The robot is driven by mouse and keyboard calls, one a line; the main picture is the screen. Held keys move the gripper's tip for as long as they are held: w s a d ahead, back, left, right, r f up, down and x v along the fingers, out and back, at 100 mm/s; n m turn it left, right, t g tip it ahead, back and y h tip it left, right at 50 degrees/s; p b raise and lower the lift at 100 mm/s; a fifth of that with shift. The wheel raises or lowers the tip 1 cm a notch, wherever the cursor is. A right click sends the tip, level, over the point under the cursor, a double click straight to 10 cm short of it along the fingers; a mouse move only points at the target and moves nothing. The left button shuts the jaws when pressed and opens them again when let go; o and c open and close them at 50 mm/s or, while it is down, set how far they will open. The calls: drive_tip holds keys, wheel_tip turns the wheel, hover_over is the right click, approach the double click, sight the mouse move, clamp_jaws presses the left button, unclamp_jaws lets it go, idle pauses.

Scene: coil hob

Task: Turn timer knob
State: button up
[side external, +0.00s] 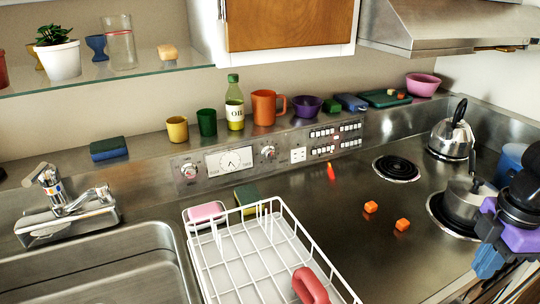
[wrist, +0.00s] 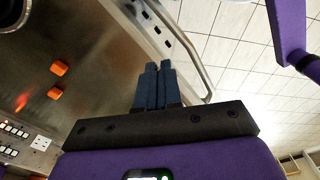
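The control panel (side external: 215,178) stands upright at the back of the counter. It has a round knob (side external: 189,171) at its left, a white clock-like dial (side external: 236,161) in the middle and a second round knob (side external: 268,152) to the right. I cannot read which knob is the timer's. My gripper (side external: 488,262) is at the right edge of the side view, over the counter's front right, far from both knobs. In the wrist view its two blue fingers (wrist: 155,84) lie together with nothing seen between them.
A white wire rack (side external: 240,250) with a red-handled item stands between panel and front. Orange cubes (side external: 371,207) lie on the steel counter. Kettle (side external: 453,135) and pot (side external: 468,200) stand on coils at right. Cups and a bottle (side external: 234,105) line the ledge above the panel.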

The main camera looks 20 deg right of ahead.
sight(272, 155)
drive_tip(key=o, duration=0.5)
drive_tip(key=shift+w+f, duration=0.1)
drive_tip(key=shift+w, duration=0.05)
drive_tip(key=o, duration=0.4)
drive_tip(key=shift+w+d+f+h, duration=0.1)
drive_tip(key=shift+w+d+h, duration=0.15)
drive_tip(key=shift+w+h, duration=0.25)
drive_tip(key=w+d+n+t+h, duration=0.2)
drive_tip(key=w+n+t+h, duration=0.65)
drive_tip(key=w, duration=1.55)
drive_tip(key=w+a+f+n+t+y, duration=0.2)
drive_tip(key=w+a+n+t+y, duration=0.1)
drive_tip(key=w+a+n, duration=0.1)
drive_tip(key=w+a+f+n+t+y, duration=0.2)
drive_tip(key=w+a+n+t+y, duration=0.1)
drive_tip(key=w+a+n, duration=0.2)
drive_tip(key=w+a+f+n+t+y, duration=0.3)
drive_tip(key=w+a+n, duration=0.2)
drive_tip(key=a+n, duration=0.1)
drive_tip(key=shift+a+f, duration=0.1)
drive_tip(key=w, duration=1.7)
drive_tip(key=c, duration=1)
